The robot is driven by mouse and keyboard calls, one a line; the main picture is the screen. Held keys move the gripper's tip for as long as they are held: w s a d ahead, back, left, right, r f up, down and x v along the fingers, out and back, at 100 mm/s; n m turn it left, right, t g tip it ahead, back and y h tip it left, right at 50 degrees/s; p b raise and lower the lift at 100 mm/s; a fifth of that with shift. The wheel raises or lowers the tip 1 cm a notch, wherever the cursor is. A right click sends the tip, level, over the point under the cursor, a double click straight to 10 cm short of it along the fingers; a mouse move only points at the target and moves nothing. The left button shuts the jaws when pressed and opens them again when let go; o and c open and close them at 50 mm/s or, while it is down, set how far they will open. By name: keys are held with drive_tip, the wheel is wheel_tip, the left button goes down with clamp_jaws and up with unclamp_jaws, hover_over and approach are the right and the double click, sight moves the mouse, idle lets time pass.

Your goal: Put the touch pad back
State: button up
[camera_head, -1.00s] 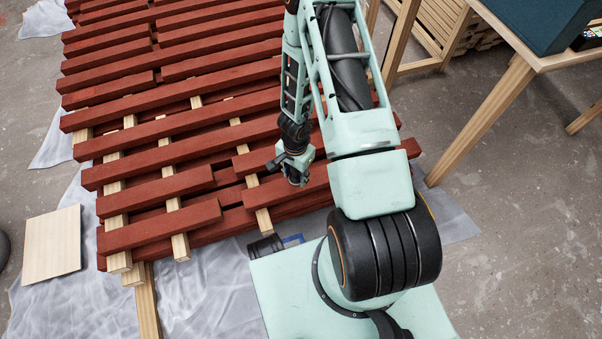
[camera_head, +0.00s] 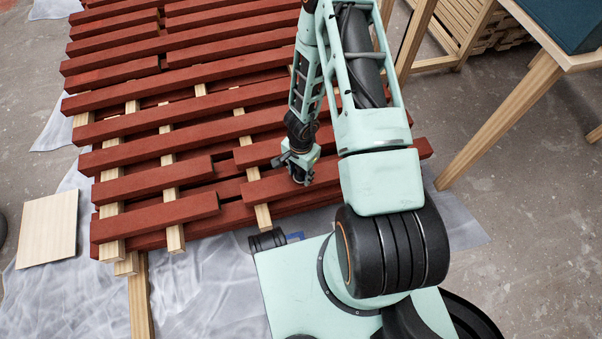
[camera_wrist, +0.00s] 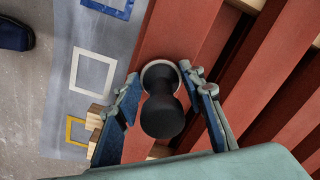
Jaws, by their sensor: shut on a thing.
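The touch pad (camera_wrist: 163,112) shows in the wrist view as a black waisted knob above a round, pale-rimmed base. My gripper (camera_wrist: 166,112) has one finger on each side of it and is shut on it. The pad's base lies over a red batten (camera_wrist: 167,35); I cannot tell if it touches the paint. In the head view my gripper (camera_head: 301,175) is low over the near red battens (camera_head: 158,219), and the pad is too small to make out there. On the grey sheet in the wrist view are a white square outline (camera_wrist: 76,70), a blue one (camera_wrist: 108,10) and a yellow one (camera_wrist: 70,131).
Red battens lie across bare wooden bearers (camera_head: 175,238) on a plastic sheet (camera_head: 215,285). A pale board (camera_head: 48,229) lies at the left. A wooden table (camera_head: 575,55) with a dark teal box (camera_head: 568,22) stands at the right. Bare floor (camera_head: 520,190) is open below it.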

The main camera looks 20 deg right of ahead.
drive_tip(key=shift+f, duration=0.2)
drive_tip(key=o, duration=1)
drive_tip(key=shift+r, duration=0.1)
wheel_tip(320, 180, up, 12)
drive_tip(key=p, duration=0.5)
drive_tip(key=shift+r+p, duration=0.15)
drive_tip(key=shift+p, duration=0.25)
